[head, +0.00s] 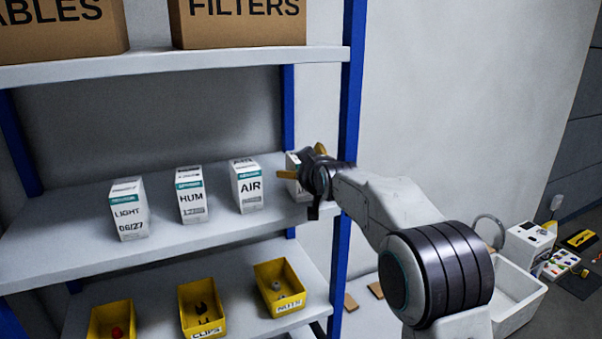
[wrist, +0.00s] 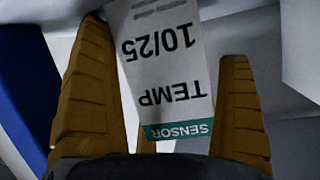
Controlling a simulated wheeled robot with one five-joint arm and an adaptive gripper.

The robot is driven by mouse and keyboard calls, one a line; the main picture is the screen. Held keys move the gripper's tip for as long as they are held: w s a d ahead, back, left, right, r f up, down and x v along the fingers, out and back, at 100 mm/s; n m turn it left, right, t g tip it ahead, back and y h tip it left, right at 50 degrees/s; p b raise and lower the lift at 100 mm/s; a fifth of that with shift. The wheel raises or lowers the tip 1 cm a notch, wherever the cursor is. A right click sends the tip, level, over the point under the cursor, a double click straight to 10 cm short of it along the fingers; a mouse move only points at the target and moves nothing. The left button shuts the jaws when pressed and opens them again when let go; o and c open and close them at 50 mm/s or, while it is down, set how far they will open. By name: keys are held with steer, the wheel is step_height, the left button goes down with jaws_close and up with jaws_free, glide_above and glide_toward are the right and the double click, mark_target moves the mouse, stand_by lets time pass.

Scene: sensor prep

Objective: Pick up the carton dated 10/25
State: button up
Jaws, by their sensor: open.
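The carton dated 10/25 (wrist: 165,75) is white with a teal SENSOR band and the word TEMP, and appears upside down in the wrist view. It lies between the two yellow fingers of my gripper (wrist: 163,90), with a visible gap to the right finger; contact on the left is unclear. In the head view this carton (head: 297,189) stands at the right end of the middle shelf, mostly hidden behind my gripper (head: 304,162). My gripper is open around it.
Cartons marked LIGHT (head: 128,210), HUM (head: 191,195) and AIR (head: 247,187) stand left on the same shelf (head: 70,250). A blue post (head: 350,90) rises close to my gripper. Yellow bins (head: 282,300) sit below; boxes (head: 240,28) sit above.

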steer(key=shift+c, duration=0.5)
steer(key=c, duration=1)
steer(key=shift+r, duration=0.1)
steer(key=shift+c, duration=0.2)
